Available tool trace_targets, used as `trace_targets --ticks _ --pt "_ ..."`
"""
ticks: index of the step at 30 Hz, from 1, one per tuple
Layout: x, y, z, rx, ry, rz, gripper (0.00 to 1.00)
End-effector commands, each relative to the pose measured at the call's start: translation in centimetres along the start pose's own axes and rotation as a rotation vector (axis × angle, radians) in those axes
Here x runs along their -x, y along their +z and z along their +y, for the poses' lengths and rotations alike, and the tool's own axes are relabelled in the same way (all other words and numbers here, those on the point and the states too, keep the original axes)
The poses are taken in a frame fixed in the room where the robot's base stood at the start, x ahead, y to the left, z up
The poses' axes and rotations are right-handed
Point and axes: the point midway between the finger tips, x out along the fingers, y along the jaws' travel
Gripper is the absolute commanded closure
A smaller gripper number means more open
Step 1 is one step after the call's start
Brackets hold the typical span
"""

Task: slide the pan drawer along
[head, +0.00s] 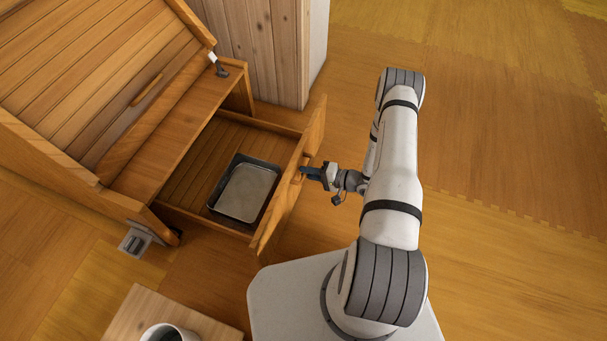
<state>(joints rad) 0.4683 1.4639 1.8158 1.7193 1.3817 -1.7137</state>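The pan drawer (185,211) is a wooden drawer standing well out of the wooden cabinet (165,125). A grey rectangular pan (246,192) lies inside it, towards the drawer front (270,232). My gripper (304,173) is at the outer face of the drawer front, at about its middle, where the handle (297,178) is. The fingertips meet the handle area in this view. They are too small to show whether they are closed on the handle or only beside it.
A tall wooden-sided unit (262,45) stands behind the drawer. A small wooden table (150,312) with a white cup (168,333) is at the bottom left. A grey latch-like piece (135,240) sits at the cabinet's front corner. The floor (490,130) to the right is clear.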

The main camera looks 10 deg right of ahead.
Motion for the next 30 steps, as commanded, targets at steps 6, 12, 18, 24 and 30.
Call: trace_targets --ticks 6,12,18,24,30 --pt "-1.0 0.0 0.0 0.000 -0.001 0.000 0.81" --pt "-1.0 0.0 -0.1 0.000 -0.001 0.000 0.82" --pt "-1.0 0.0 -0.1 -0.001 -0.001 -0.001 0.99" --pt "-1.0 0.1 -0.1 -0.001 -0.001 -0.001 1.00" --pt "-1.6 0.5 -0.2 -0.001 -0.001 -0.003 1.00"
